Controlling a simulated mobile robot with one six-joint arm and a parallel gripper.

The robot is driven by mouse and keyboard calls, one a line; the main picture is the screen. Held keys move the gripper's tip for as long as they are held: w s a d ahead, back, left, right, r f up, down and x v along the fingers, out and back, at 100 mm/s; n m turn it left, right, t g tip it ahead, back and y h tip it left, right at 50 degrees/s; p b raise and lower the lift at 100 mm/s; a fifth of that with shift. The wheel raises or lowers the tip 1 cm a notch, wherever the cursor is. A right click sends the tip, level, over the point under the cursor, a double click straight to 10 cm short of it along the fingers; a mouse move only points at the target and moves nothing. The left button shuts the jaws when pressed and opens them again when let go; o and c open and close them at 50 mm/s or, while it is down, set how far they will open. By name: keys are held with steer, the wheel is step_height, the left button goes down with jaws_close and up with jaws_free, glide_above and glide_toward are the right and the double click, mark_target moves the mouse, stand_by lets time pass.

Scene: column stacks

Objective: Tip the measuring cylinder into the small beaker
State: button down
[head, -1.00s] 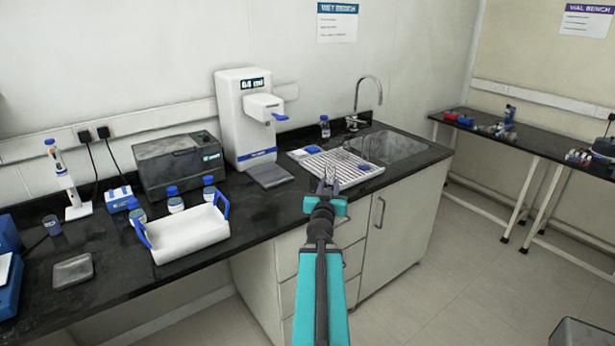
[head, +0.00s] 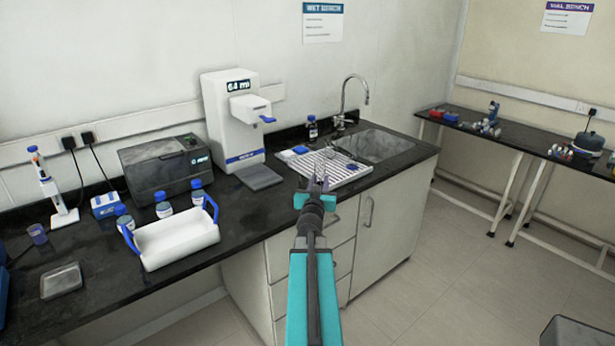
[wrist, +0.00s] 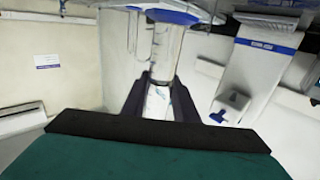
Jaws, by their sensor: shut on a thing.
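My gripper (head: 316,187) reaches out over the front edge of the dark bench, by the white draining rack. In the wrist view my gripper (wrist: 162,95) is shut on a clear cylinder with a blue end, which I take for the measuring cylinder (wrist: 164,48). Its blue end is at the top of that picture, and its lower part lies between the fingers. In the head view the cylinder is too small to make out. A small bluish translucent cup (head: 38,233), perhaps the small beaker, stands at the far left of the bench.
A white tray with blue handles (head: 178,243) stands at the bench front, with blue-capped bottles (head: 163,205) behind it. A white dispenser (head: 230,120) stands left of the draining rack (head: 328,166). The sink (head: 378,147) is on the right. A grey dish (head: 62,281) lies at the left.

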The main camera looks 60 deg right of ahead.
steer(key=w+d+f+m+g+h+p, duration=0.1)
steer(key=d+p, duration=0.5)
steer(key=d, duration=0.8)
steer(key=shift+w+d+f+m+g, duration=0.2)
steer(key=shift+w+f+m+g, duration=0.1)
steer(key=shift+w+g, duration=0.4)
